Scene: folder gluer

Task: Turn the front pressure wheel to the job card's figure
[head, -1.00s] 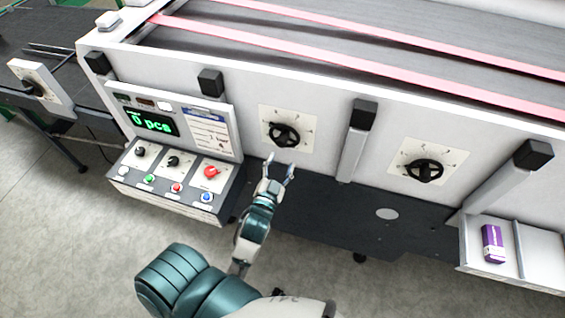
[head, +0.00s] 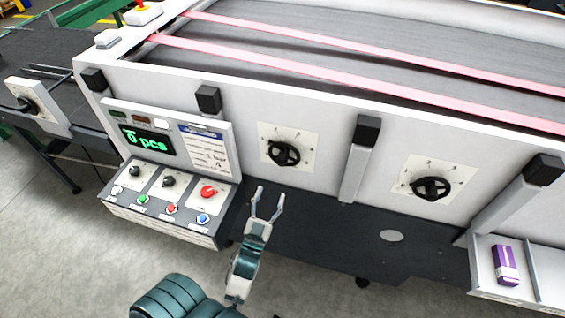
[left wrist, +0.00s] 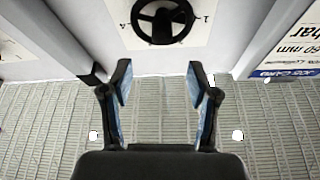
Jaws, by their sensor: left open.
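Two black handwheels with square dial plates sit on the white machine side: a left wheel (head: 284,153) and a right wheel (head: 431,188). I cannot tell from the frames which one is called front. The job card (head: 207,143) is on the control panel; its print is too small to read surely. My left gripper (head: 268,203) is open and empty, below the left wheel and apart from it. In the left wrist view, a black wheel (left wrist: 161,20) shows beyond the open fingers (left wrist: 160,85), with part of the card (left wrist: 291,48) at right. My right gripper is not seen.
The control panel (head: 168,195) with knobs and coloured buttons is left of my gripper. A tray (head: 533,265) with a purple box (head: 506,264) is at lower right. Pink belts run along the top.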

